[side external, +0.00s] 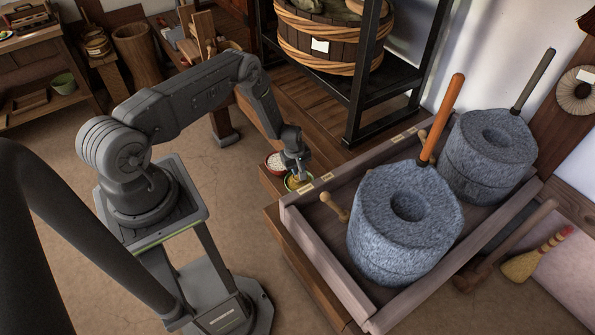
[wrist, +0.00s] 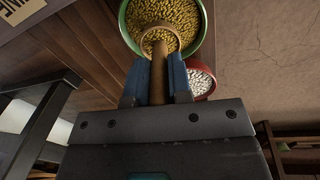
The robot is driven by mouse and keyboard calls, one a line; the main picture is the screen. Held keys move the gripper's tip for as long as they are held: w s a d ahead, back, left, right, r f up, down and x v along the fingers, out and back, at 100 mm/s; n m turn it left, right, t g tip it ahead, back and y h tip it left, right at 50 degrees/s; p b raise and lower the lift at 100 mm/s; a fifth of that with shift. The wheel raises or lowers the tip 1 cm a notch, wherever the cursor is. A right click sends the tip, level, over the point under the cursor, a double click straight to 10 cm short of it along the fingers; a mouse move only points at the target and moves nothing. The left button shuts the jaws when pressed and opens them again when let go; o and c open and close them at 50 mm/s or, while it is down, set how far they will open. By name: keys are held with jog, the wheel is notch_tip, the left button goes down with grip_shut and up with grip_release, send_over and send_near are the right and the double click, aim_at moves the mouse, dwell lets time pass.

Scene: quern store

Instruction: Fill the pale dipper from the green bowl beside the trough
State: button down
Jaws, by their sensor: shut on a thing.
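My gripper (wrist: 159,78) is shut on the upright handle of the pale dipper (wrist: 158,80), between its two blue fingers. The dipper's round cup is at the green bowl (wrist: 124,28), which holds yellow grain. Yellow grain shows within the cup's ring; I cannot tell how full the cup is or how deep it sits. The dipper is mostly hidden there.
A red bowl (side external: 274,163) of white grain stands close beside the green one. The wooden trough (side external: 325,265) holds two stone querns (side external: 385,240) with upright handles. A small wooden peg-like tool (side external: 335,207) leans at its wall. A black rack (side external: 365,100) stands behind.

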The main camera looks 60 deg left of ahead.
jog(key=shift+r, duration=1.85)
